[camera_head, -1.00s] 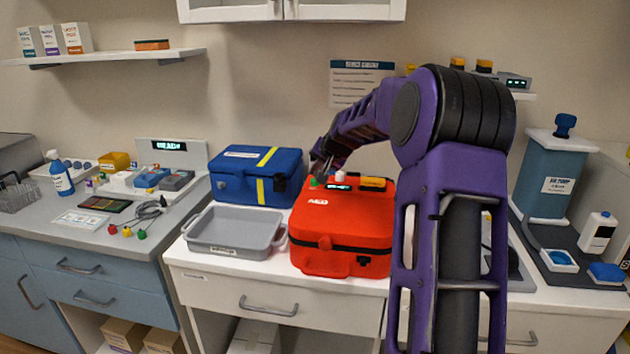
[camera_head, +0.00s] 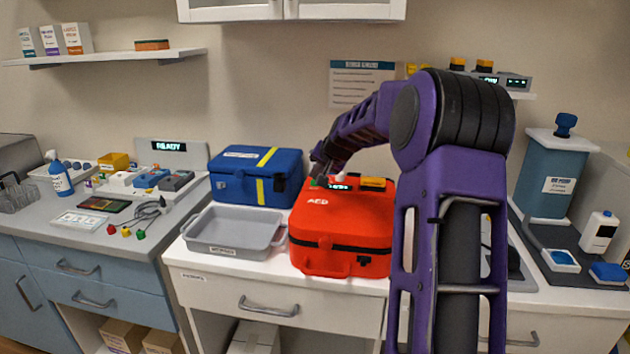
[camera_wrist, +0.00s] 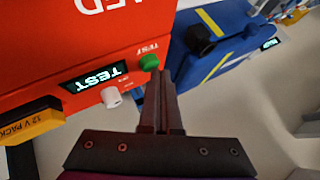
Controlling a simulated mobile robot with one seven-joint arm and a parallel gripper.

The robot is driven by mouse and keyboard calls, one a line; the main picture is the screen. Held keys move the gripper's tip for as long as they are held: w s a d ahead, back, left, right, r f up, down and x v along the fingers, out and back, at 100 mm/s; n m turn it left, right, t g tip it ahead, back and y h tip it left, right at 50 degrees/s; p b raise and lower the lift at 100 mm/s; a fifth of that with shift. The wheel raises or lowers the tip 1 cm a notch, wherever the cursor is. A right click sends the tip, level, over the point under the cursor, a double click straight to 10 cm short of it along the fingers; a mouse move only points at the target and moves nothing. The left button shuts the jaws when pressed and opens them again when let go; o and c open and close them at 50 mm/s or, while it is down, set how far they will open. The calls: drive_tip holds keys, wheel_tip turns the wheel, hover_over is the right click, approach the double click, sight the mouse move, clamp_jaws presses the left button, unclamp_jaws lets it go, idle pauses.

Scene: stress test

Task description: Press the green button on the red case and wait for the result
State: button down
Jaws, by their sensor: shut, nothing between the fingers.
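The red case (camera_head: 340,232), marked AED, stands upright on the white counter. On its top are a green button (camera_wrist: 149,62) labelled TEST, a lit display (camera_wrist: 94,78) reading "TEST", a white knob (camera_wrist: 111,97) and a yellow 12 V pack (camera_wrist: 30,122). My gripper (camera_wrist: 160,78) is shut and empty, its fingertips right at the green button. In the head view my gripper (camera_head: 319,168) comes down at the case's back left corner and partly hides the button. I cannot tell whether the tips touch it or whether it is pressed down.
A blue case (camera_head: 232,185) with yellow stripes stands close behind left of the red case. A grey tray (camera_head: 232,250) lies to its left. Farther left, a bench (camera_head: 60,243) holds small items and a READY display (camera_head: 170,146).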

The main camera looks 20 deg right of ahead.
drive_tip(key=shift+r+p, duration=0.55)
drive_tip(key=shift+r, duration=0.3)
drive_tip(key=shift+r+p, duration=1.7)
drive_tip(key=shift+r, duration=0.8)
